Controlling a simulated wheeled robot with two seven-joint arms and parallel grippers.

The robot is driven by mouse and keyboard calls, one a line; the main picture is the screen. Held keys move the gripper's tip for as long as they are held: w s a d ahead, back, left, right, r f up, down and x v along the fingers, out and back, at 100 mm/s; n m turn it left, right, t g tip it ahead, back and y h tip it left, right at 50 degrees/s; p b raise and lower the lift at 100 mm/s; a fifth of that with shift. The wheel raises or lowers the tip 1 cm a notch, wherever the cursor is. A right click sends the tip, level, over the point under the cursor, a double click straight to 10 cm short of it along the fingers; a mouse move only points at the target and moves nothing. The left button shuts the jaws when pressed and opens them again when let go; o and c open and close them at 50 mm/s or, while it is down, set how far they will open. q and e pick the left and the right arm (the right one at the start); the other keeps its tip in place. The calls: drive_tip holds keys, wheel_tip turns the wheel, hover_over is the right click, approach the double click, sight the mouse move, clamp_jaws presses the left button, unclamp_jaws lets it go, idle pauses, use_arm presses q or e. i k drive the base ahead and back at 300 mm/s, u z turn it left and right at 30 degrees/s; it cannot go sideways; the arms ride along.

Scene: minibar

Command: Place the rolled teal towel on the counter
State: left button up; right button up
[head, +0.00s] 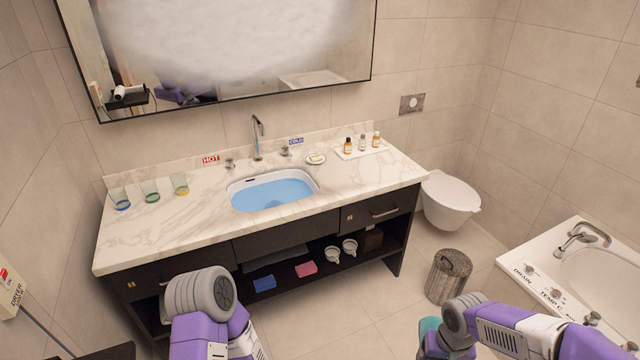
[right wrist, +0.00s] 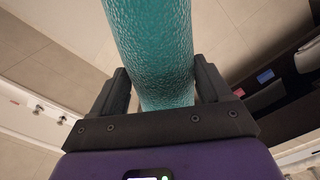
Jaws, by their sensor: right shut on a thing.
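The rolled teal towel (right wrist: 155,45) stands between the fingers of my right gripper (right wrist: 163,85), which is shut on it in the right wrist view. In the head view only a small part of the towel (head: 429,324) shows at the bottom, beside my right arm and away from the counter. The white marble counter (head: 345,198) runs along the back wall, with a sink in its middle. My left arm shows at the bottom of the head view, but its gripper is not in view.
Several items stand on the counter: three glasses (head: 150,190) at left, a soap dish (head: 316,158), and a tray (head: 364,150) of bottles. Bare marble lies either side of the sink (head: 272,194). A bin (head: 449,275), toilet (head: 449,200) and bathtub (head: 590,278) are at right.

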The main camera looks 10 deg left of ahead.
sight(166, 231)
drive_tip(key=i, duration=1.9)
drive_tip(key=u, duration=2.15)
drive_tip(key=i, duration=0.8)
drive_tip(key=u, duration=1.95)
